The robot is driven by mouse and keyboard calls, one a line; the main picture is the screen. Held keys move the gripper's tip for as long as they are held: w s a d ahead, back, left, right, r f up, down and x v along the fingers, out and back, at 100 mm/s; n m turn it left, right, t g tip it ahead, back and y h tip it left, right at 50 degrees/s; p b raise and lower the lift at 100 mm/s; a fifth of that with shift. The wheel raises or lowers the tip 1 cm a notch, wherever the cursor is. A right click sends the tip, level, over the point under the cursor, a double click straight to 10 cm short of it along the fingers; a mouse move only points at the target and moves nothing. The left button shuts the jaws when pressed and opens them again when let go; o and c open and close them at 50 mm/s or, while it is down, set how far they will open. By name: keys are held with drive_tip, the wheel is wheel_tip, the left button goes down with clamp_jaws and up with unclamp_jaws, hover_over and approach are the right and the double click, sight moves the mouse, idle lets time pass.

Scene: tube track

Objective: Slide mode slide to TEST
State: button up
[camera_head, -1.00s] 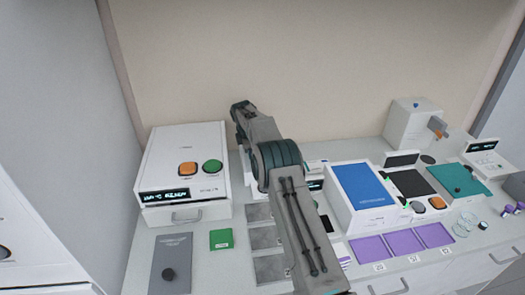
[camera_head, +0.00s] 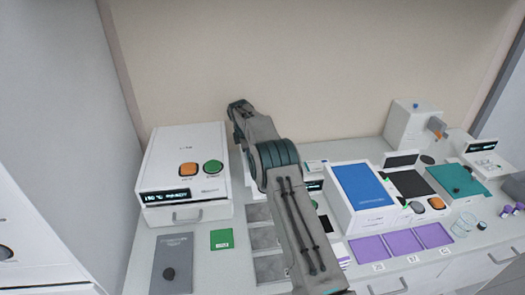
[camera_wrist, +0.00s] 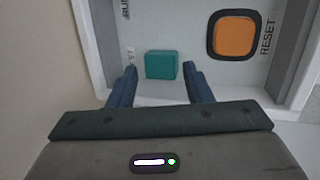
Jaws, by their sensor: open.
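The teal mode slide (camera_wrist: 161,65) is a small block on a pale panel in the wrist view. A partly readable label ending in "ST" stands just left of it, and a "RUN" label is farther up at the left. My gripper (camera_wrist: 158,80) is open, with its two dark blue fingertips on the left and right of the slide's near edge. I cannot tell whether either finger touches it. In the head view my arm covers the middle of the bench, and my gripper and the slide cannot be made out.
An orange RESET button (camera_wrist: 234,36) sits right of the slide, inside the panel's raised pale rim (camera_wrist: 293,55). In the head view, a white unit (camera_head: 183,160) stands left of my arm and a blue-topped box (camera_head: 364,187) stands right. Purple trays (camera_head: 403,242) lie in front.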

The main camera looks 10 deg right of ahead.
wheel_tip(320, 180, up, 6)
drive_tip(key=p, duration=0.4)
drive_tip(key=shift+r, duration=0.25)
drive_tip(key=shift+f, duration=0.1)
